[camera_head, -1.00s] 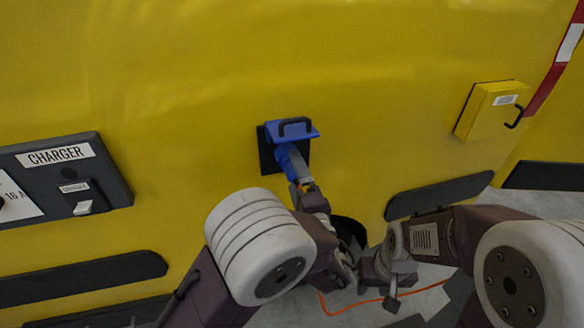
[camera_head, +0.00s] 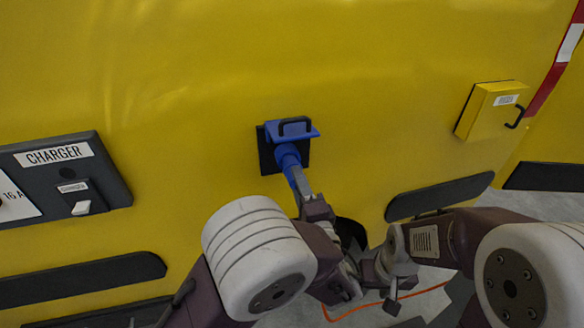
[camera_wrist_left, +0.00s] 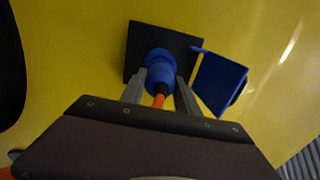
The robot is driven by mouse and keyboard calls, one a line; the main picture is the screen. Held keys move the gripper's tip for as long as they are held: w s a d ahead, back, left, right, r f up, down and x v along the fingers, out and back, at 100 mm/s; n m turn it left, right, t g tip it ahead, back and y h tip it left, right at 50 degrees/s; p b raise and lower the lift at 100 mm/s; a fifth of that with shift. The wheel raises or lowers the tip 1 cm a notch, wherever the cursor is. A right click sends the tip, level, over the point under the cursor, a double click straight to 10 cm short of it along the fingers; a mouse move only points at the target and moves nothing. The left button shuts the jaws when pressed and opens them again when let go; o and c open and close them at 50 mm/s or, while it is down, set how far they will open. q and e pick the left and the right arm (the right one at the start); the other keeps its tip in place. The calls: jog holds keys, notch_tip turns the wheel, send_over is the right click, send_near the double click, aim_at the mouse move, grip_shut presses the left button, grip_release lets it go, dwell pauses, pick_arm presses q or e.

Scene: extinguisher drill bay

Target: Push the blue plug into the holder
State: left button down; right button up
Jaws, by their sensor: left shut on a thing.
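The holder (camera_head: 268,155) is a black square plate on the yellow wall, with a blue lid (camera_head: 270,131) that has a black handle and stands raised above the plug. The blue plug (camera_head: 290,163) is at the holder's front, its nose against or inside it; how deep it sits cannot be told. In the left wrist view, the plug (camera_wrist_left: 160,72) lies in front of the black plate (camera_wrist_left: 140,42), with an orange cable (camera_wrist_left: 159,100) behind it. My left gripper (camera_wrist_left: 160,90) is shut on the plug, a finger on each side. My right gripper (camera_head: 392,290) is low and apart; its jaws are unclear.
A grey CHARGER panel (camera_head: 105,165) with a white switch is on the left. A yellow box (camera_head: 488,112) with a black handle sticks out on the right. Dark bumper strips (camera_head: 437,196) run low on the wall. An orange cable (camera_head: 352,309) lies on the floor.

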pick_arm(q)
jog(key=shift+b+v, duration=0.4)
jog(key=shift+v, duration=0.85)
jog(key=shift+b+v, duration=0.65)
jog(key=shift+v, duration=1.35)
jog(key=shift+f, duration=0.1)
